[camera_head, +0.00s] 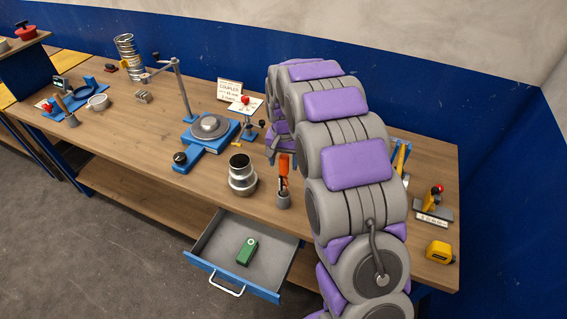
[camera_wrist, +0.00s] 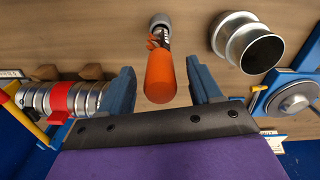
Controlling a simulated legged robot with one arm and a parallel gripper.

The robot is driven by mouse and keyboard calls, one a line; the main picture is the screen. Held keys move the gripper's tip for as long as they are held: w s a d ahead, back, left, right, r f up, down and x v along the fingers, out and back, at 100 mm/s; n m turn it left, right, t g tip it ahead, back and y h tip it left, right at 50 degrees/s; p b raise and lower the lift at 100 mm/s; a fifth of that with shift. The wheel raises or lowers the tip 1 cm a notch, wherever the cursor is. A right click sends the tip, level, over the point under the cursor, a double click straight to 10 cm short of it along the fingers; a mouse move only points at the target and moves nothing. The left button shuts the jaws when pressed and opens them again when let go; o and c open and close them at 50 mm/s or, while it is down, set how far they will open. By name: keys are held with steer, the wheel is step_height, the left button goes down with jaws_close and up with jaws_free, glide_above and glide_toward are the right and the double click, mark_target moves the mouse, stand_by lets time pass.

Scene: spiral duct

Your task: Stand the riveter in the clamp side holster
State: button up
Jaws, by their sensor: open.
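The riveter, with an orange handle (camera_head: 283,174), stands upright in a small grey cup-like holster (camera_head: 284,201) near the bench's front edge. In the wrist view, the orange handle (camera_wrist: 160,78) points toward the camera and the holster (camera_wrist: 160,21) is beyond it. My gripper (camera_wrist: 160,68) is open, with one blue finger on each side of the handle and visible gaps to both. In the head view, my arm hides most of the gripper. A duct (camera_wrist: 62,98) with a red band shows left in the wrist view; whether it sits in the clamp is unclear.
A silver coupler (camera_head: 242,175) stands just left of the riveter. Left of it is a blue turntable fixture (camera_head: 209,130). An open drawer (camera_head: 215,287) holding a green box (camera_head: 247,252) juts out in front. A yellow tape measure (camera_head: 440,251) lies at the right.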

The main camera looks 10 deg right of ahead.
step_height(320, 180, up, 16)
steer(key=shift+f, duration=0.25)
stand_by(1.1)
steer(key=s+f+n+g+b, duration=0.1)
steer(key=s+f, duration=0.4)
steer(key=s, duration=1.6)
steer(key=s+f+n+b, duration=0.4)
steer(key=s+f+b, duration=0.2)
steer(key=s, duration=1.5)
steer(key=shift+g, duration=0.4)
